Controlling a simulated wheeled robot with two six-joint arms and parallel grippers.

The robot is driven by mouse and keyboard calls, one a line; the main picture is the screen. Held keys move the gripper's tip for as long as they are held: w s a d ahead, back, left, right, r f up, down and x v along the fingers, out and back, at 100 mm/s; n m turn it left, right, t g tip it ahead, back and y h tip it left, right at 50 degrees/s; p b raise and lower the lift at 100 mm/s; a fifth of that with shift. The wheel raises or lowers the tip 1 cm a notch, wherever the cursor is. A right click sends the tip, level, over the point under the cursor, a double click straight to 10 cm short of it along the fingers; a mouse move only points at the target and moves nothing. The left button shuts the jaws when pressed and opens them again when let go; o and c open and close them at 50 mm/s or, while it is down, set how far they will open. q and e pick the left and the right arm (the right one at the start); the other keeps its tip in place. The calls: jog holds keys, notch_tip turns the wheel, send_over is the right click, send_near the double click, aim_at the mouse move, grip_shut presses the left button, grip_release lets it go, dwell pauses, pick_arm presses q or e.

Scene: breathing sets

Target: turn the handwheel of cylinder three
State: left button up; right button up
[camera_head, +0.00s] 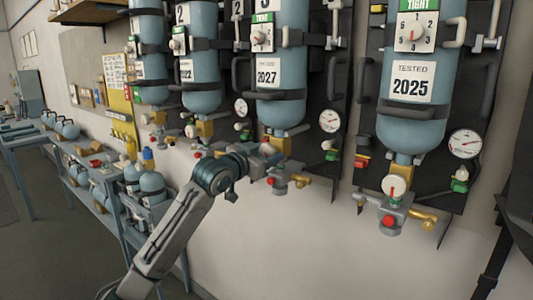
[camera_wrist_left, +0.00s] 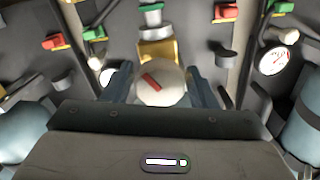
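Cylinder three (camera_head: 281,35) is the blue cylinder tagged 3, with a 2027 test label, on the wall panel. Its valve (camera_head: 283,146) is below, partly behind my left gripper (camera_head: 262,160). In the left wrist view its pale round handwheel (camera_wrist_left: 172,92), with a red mark, sits between the two fingers of my left gripper (camera_wrist_left: 161,82). The fingers lie close against both sides of the wheel and look shut on it. The contact faces are hidden. My right gripper is not in view.
Another cylinder (camera_head: 421,120) with a 2025 label hangs to the right, with its own handwheel (camera_head: 395,186) below. A red-knobbed fitting (camera_head: 277,182) sits just under the gripper. A gauge (camera_head: 330,121) is to the right. A rack with small cylinders (camera_head: 152,185) stands left.

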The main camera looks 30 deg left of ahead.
pick_arm(q)
jog(key=c, duration=0.6)
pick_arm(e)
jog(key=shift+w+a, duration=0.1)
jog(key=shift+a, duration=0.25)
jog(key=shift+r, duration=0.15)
pick_arm(q)
jog(key=shift+r+m+p, duration=0.1)
jog(key=shift+m+p, duration=0.8)
jog(key=shift+p, duration=0.05)
jog(key=shift+m+p, duration=0.75)
jog(key=shift+m, duration=0.25)
jog(key=shift+a+m+p, duration=0.1)
jog(key=shift+m+p, duration=0.55)
jog(key=shift+m, duration=0.55)
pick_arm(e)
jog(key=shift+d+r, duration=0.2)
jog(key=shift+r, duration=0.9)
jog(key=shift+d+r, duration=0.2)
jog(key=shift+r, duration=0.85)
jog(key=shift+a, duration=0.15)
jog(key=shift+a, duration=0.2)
